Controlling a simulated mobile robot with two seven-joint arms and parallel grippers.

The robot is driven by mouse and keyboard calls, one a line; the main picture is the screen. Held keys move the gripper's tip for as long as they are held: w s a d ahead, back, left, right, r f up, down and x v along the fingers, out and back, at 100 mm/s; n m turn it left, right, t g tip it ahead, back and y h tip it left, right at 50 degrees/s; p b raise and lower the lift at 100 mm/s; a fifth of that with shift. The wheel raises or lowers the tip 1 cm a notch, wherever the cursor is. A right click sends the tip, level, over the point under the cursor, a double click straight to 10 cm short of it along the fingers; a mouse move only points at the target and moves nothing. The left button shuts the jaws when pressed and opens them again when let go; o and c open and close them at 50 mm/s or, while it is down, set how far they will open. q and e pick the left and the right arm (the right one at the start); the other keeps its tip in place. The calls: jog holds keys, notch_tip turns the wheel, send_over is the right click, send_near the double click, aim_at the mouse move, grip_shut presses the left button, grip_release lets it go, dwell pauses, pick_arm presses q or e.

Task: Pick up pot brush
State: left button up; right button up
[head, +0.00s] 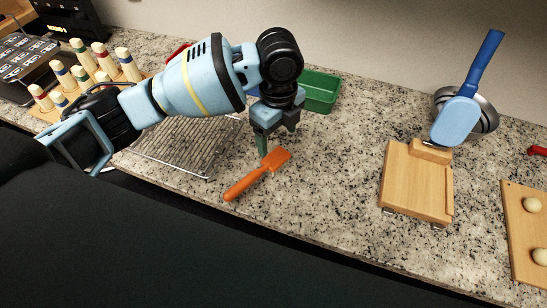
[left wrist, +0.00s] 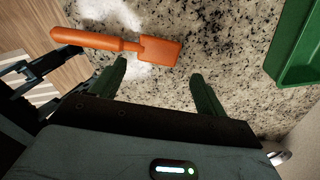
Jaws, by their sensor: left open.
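An orange tool with a round handle and a flat rectangular head, which I take to be the pot brush (head: 258,174), lies on the speckled counter. In the left wrist view the orange pot brush (left wrist: 100,40) lies across the upper left, its head pointing right. My left gripper (head: 268,142) is just above and behind the brush head in the head view, pointing down. In the left wrist view, the two green fingers of my left gripper (left wrist: 159,75) are apart with nothing between them; the brush lies beyond their tips. My right gripper is not in view.
A wire rack (head: 185,146) lies left of the brush, and a green bin (head: 320,91) stands behind. A wooden board (head: 412,185), a metal bowl (head: 487,118) and a long-handled blue tool (head: 459,115) are to the right. The counter between brush and board is clear.

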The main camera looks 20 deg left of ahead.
aim_at(276, 157)
pick_arm(q)
jog(key=shift+f, duration=1.1)
notch_tip(276, 157, down, 5)
jog(key=shift+s+a, duration=0.1)
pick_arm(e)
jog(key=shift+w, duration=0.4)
pick_arm(q)
jog(key=c, duration=0.8)
jog(key=shift+c, duration=0.2)
